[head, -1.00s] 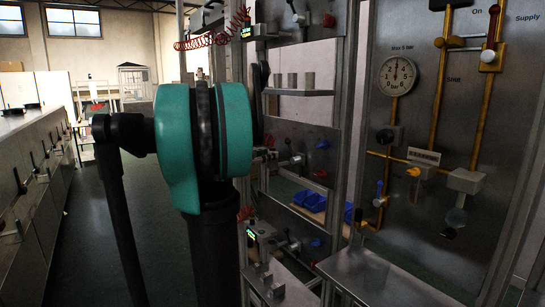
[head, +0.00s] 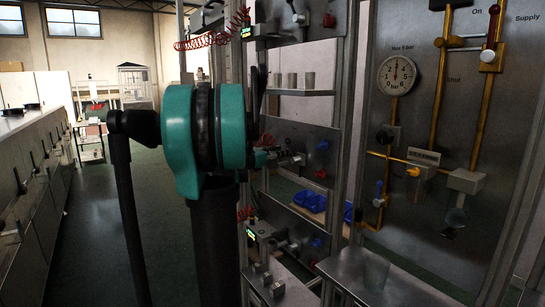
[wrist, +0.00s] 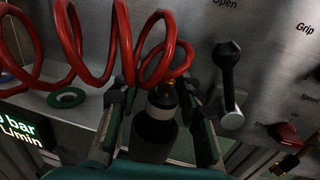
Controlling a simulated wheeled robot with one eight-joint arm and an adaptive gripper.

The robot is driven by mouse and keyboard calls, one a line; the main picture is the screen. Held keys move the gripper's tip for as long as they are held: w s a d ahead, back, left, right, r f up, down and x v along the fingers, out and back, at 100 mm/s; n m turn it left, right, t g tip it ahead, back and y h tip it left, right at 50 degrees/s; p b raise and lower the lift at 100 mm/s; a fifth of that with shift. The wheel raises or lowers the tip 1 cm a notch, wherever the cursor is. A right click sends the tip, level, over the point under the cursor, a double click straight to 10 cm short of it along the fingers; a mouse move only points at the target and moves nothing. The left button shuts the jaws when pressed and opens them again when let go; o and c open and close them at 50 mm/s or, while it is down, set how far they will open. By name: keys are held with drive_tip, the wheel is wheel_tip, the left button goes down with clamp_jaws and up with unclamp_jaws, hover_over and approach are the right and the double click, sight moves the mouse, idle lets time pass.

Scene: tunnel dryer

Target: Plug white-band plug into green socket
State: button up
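The plug with a white band (wrist: 161,113) is a dark cylinder, in the wrist view between the fingers of my gripper (wrist: 160,92). The fingers stand apart on both sides of it with narrow gaps; I see no clear contact. A red coiled hose (wrist: 110,45) passes just beyond the plug's top. A green ring (wrist: 66,98), which looks like the green socket, sits on a grey ledge to the left, apart from my gripper. In the head view, my gripper (head: 272,156) is small, partly hidden by my arm, and close to the panel's lower fittings.
A black-handled lever (wrist: 229,75) stands just right of my gripper, with a red knob (wrist: 285,132) farther right. A lit display (wrist: 28,130) is at the left. In the head view, a gauge panel (head: 440,170) stands at right and blue bins (head: 308,201) sit behind the frame.

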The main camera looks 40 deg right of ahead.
clamp_jaws()
drive_tip(key=shift+r, duration=0.1)
idle(0.3)
